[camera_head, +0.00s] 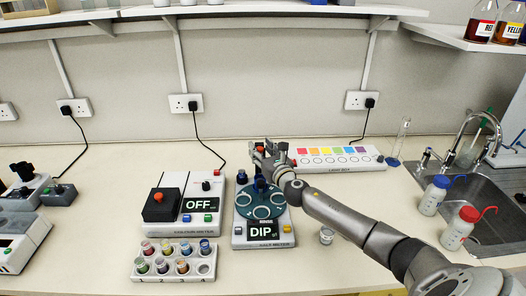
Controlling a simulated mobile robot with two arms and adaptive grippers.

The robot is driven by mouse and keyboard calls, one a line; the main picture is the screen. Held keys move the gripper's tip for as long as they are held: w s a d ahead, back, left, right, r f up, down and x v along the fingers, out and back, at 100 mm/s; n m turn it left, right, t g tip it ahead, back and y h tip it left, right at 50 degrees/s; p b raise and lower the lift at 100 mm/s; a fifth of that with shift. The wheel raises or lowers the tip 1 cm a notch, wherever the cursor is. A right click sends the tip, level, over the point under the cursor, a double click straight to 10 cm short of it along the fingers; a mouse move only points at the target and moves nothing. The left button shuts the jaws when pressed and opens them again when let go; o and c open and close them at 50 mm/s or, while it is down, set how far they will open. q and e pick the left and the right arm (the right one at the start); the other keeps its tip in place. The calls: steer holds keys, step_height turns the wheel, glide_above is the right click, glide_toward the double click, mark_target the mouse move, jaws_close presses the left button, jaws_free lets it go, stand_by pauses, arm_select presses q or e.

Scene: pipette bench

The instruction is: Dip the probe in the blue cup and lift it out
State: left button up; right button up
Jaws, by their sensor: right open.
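The meter (264,231) on the bench shows "DIP" on its screen and has a round teal top. A dark blue upright part (261,184), which looks like the probe, stands at the back of that top. My right gripper (263,158) is open just above and behind it; I cannot tell whether the fingers touch it. The white rack (173,277) at front left holds several small cups. One with a blue top (205,246) sits in its back row at the right end. My left gripper is out of view.
The colour meter (184,225), showing "OFF", stands left of the probe meter. The light box (340,165) lies behind. A small glass jar (326,236) stands near my right arm. Wash bottles (457,229) and a sink (479,214) are at right.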

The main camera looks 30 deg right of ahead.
steer(key=s+a, duration=0.1)
steer(key=s, duration=1.1)
steer(key=shift+a, duration=0.4)
